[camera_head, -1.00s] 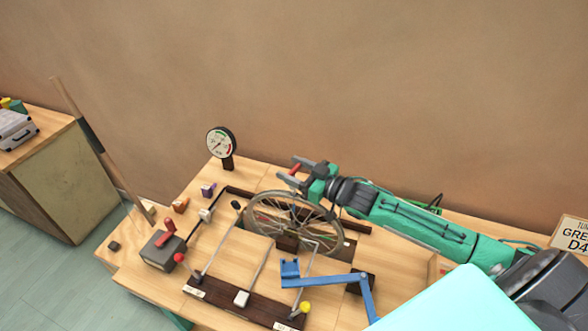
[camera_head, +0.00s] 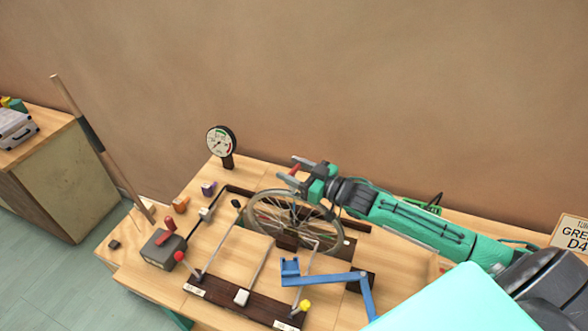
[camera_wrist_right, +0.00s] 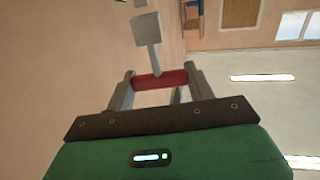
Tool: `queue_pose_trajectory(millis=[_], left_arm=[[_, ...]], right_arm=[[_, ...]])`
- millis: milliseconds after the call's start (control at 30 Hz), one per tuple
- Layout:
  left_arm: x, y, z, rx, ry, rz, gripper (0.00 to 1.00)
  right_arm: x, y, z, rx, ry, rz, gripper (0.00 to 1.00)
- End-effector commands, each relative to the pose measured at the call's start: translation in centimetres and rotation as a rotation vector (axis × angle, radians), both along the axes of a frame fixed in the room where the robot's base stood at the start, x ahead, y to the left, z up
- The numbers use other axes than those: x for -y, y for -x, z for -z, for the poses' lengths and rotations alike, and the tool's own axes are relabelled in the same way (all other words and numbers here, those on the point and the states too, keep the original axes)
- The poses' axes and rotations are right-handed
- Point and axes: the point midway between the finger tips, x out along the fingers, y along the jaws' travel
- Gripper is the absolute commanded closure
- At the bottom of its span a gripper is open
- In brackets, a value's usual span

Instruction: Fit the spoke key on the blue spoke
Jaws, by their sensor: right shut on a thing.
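My right gripper (camera_head: 293,170) is above the far rim of the spoked wheel (camera_head: 250,212) in the head view. It is shut on the red handle of a small tool, which I take for the spoke key (camera_wrist_right: 160,80). In the right wrist view the key's grey shaft and square head (camera_wrist_right: 147,29) stick out beyond the fingers. The key is apart from the wheel. The wheel's spokes are too thin in the head view to tell which is blue. My left gripper is not in view.
A round gauge (camera_head: 220,141) stands at the back left of the bench. A grey box with a red lever (camera_head: 161,249) is at the left. A blue jointed bracket (camera_head: 325,280) and a dark rail with several levers (camera_head: 240,305) are in front of the wheel.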

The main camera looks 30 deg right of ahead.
Motion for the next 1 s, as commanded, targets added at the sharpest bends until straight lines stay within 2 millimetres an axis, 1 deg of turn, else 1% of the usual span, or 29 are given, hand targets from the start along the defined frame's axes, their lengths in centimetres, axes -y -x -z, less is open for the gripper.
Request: queue_pose_trajectory(millis=[767, 800, 867, 900, 1000], left_arm=[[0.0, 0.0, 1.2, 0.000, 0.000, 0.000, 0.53], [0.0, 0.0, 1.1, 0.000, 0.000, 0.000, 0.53], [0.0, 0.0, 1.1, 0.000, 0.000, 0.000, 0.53], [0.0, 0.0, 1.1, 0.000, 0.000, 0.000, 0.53], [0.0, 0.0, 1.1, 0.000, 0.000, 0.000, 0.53]], right_arm=[[0.0, 0.0, 2.0, 0.001, 0.000, 0.000, 0.69], [0.0, 0.0, 1.9, 0.001, 0.000, 0.000, 0.40], [0.0, 0.0, 1.9, 0.001, 0.000, 0.000, 0.28], [0.0, 0.0, 1.9, 0.001, 0.000, 0.000, 0.21], [0.0, 0.0, 1.9, 0.001, 0.000, 0.000, 0.21]])
